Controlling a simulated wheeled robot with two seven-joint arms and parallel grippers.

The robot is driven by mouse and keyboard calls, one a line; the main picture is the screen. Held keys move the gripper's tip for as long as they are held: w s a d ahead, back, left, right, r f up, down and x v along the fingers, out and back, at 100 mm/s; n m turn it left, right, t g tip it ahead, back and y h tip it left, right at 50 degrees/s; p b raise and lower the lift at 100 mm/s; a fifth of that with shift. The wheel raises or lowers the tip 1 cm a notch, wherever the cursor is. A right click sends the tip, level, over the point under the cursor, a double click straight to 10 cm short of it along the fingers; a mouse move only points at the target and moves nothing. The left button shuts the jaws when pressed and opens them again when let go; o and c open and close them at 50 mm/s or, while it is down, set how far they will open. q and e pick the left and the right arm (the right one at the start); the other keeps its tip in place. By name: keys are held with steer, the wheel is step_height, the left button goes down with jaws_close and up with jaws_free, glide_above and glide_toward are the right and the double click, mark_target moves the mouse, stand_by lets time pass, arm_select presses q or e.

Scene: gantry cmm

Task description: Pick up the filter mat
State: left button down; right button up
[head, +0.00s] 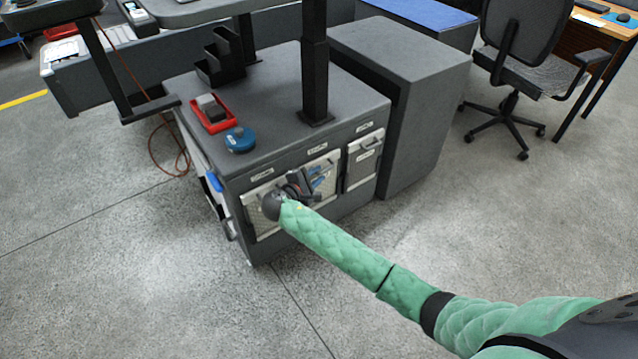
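The grey cabinet (300,152) has labelled openings along its front. Light, mesh-like panels fill the left opening (266,226) and the middle one; these look like filter mats, but I cannot tell for sure. My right gripper (306,184) is at the cabinet front, before the middle panel (329,189), with the green-sleeved arm reaching in from the lower right. The gripper and wrist cover part of the panels. The fingers are small and dark, so I cannot tell whether they are open, shut or touching the panel. My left gripper is out of view.
A grey cover with a handle (363,158) closes the right opening. On the cabinet top are a red tray (213,125), a blue round puck (240,140), a black organiser (222,66) and a black post (314,75). Open concrete floor lies in front. An office chair (525,60) stands right.

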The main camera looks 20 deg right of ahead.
mark_target(325, 169)
steer(key=shift+x, duration=2.35)
steer(key=shift+s, duration=0.1)
jaws_close()
steer(key=shift+r, duration=0.35)
step_height(325, 169, up, 11)
steer(key=p, duration=0.1)
steer(key=s+d, duration=0.3)
steer(key=s, duration=0.5)
steer(key=s+d+p, duration=0.1)
steer(key=s+d, duration=0.2)
steer(key=s, duration=0.6)
steer(key=shift+d+r, duration=0.1)
steer(key=shift+d, duration=0.05)
